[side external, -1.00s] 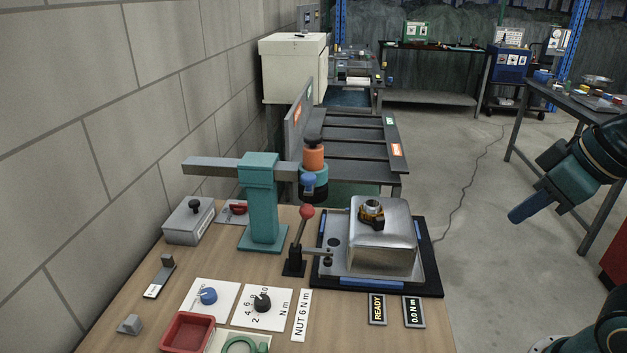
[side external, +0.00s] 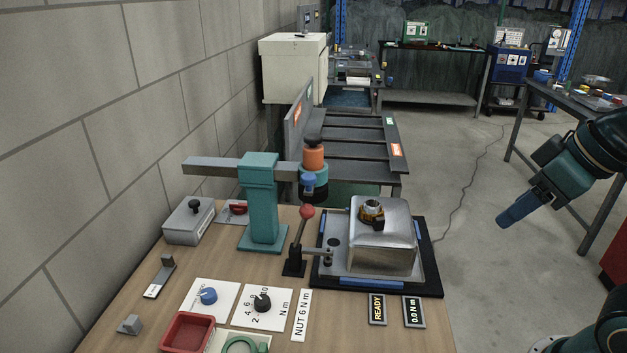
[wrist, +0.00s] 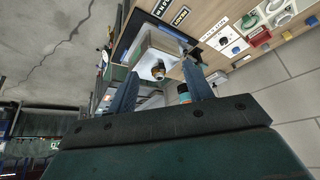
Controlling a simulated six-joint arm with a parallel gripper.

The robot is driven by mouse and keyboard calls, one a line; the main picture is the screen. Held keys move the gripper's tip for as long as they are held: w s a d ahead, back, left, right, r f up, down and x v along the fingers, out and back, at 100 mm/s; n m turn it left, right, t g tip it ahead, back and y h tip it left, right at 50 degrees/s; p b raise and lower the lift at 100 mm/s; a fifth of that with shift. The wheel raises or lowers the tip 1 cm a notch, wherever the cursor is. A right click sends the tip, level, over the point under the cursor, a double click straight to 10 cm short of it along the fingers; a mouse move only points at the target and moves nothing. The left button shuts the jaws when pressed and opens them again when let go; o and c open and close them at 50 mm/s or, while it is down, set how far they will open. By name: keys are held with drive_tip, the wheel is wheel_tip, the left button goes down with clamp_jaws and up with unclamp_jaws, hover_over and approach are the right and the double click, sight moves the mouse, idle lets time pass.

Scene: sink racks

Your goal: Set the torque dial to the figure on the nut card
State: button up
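The torque dial (side external: 263,302) is a black knob on a white card marked with figures from 2 to 10 and N m, on the wooden bench. Its exact setting is too small to read. The nut card (side external: 301,315) is a white strip to its right, reading NUT 6 N m. My gripper (side external: 506,217) hangs in the air at the right, well away from the dial, beyond the bench's right side. In the wrist view my gripper (wrist: 160,70) has its two fingers spread, with nothing between them.
A blue knob (side external: 208,296) sits left of the dial, and a red tray (side external: 187,333) in front. A red-balled lever (side external: 306,212), teal post (side external: 262,205) and metal block (side external: 384,245) stand behind. Displays read READY (side external: 377,309) and 0.0 N m (side external: 414,312).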

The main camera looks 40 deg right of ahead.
drive_tip(key=w+a+r+n+g, duration=0.1)
drive_tip(key=w+a+r+g, duration=0.2)
drive_tip(key=w, duration=0.7)
drive_tip(key=n+g, duration=0.2)
drive_tip(key=g, duration=0.1)
hover_over(262, 300)
wheel_tip(262, 300, down, 18)
drive_tip(key=shift+f, duration=0.15)
drive_tip(key=shift+f, duration=0.15)
wheel_tip(262, 300, down, 14)
drive_tip(key=shift+r, duration=0.25)
drive_tip(key=c, duration=1)
